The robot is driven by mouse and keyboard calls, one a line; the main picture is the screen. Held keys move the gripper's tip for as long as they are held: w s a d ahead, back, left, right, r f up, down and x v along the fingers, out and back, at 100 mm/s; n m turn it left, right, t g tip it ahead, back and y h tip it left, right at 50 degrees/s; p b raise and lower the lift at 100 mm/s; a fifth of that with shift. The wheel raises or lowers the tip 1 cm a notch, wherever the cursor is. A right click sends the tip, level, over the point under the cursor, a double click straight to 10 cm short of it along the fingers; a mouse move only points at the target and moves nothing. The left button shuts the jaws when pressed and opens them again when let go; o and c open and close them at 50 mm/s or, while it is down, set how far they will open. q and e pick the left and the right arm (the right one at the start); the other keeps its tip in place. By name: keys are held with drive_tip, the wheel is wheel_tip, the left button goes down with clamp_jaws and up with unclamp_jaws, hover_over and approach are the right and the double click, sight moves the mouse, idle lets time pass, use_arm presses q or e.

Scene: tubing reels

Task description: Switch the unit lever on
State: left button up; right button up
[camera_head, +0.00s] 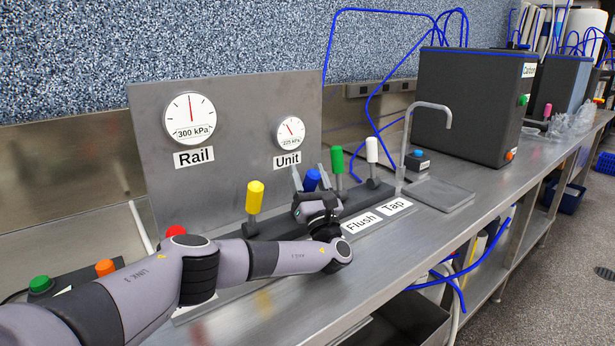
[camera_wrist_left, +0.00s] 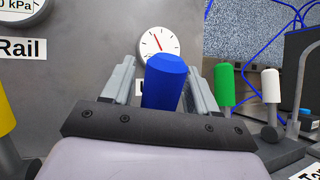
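The blue-handled lever (camera_head: 312,181) stands in the lever row below the gauge marked Unit (camera_head: 290,133), which reads about 225 kPa. Its own label is hidden behind my arm. In the left wrist view the blue handle (camera_wrist_left: 165,84) stands up between the fingers of my left gripper (camera_wrist_left: 160,72), with narrow gaps showing on both sides. My left gripper (camera_head: 310,174) looks open around the handle. The lever's lower part is hidden by the gripper. My right gripper is not in view.
A yellow lever (camera_head: 255,198) stands left of the blue one; green (camera_head: 337,160) and white (camera_head: 372,150) levers stand close on its right. A red knob (camera_head: 175,231) is farther left. A tap (camera_head: 425,120) and dark box (camera_head: 470,105) stand to the right.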

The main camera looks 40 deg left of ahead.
use_arm(q)
drive_tip(key=shift+d+f, duration=0.1)
drive_tip(key=s+d, duration=0.7)
drive_tip(key=d, duration=0.3)
drive_tip(key=shift+s+d+f, duration=0.15)
drive_tip(key=shift+d+f, duration=0.1)
drive_tip(key=shift+d, duration=0.05)
